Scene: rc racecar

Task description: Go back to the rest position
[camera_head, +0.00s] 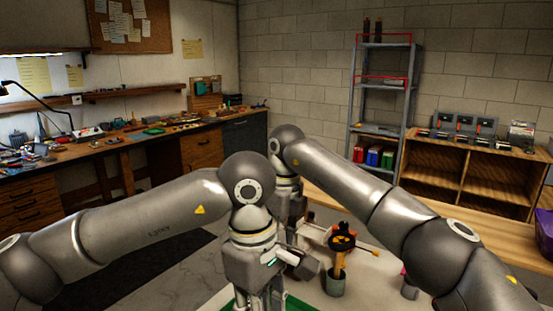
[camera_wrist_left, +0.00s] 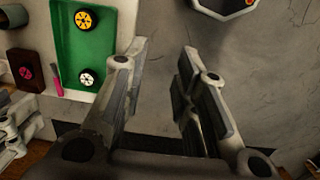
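My left gripper (camera_wrist_left: 168,58) shows in the left wrist view with its two fingers well apart and only grey surface between them. In the head view its arm comes in from the left and the wrist points down at the bottom centre, over the table (camera_head: 375,283). My right arm comes in from the right and bends down behind the left wrist, so its gripper is mostly hidden. Pale metal parts at the left edge of the left wrist view may belong to it, but I cannot tell its state.
A green tray (camera_wrist_left: 68,47) with a yellow wheel (camera_wrist_left: 84,20) and a white wheel (camera_wrist_left: 87,77) lies beside my left gripper. A pink-handled tool (camera_wrist_left: 57,84) lies by its edge. A cup of tools (camera_head: 336,283) stands right of my left wrist. A metal shelf (camera_head: 383,90) stands behind.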

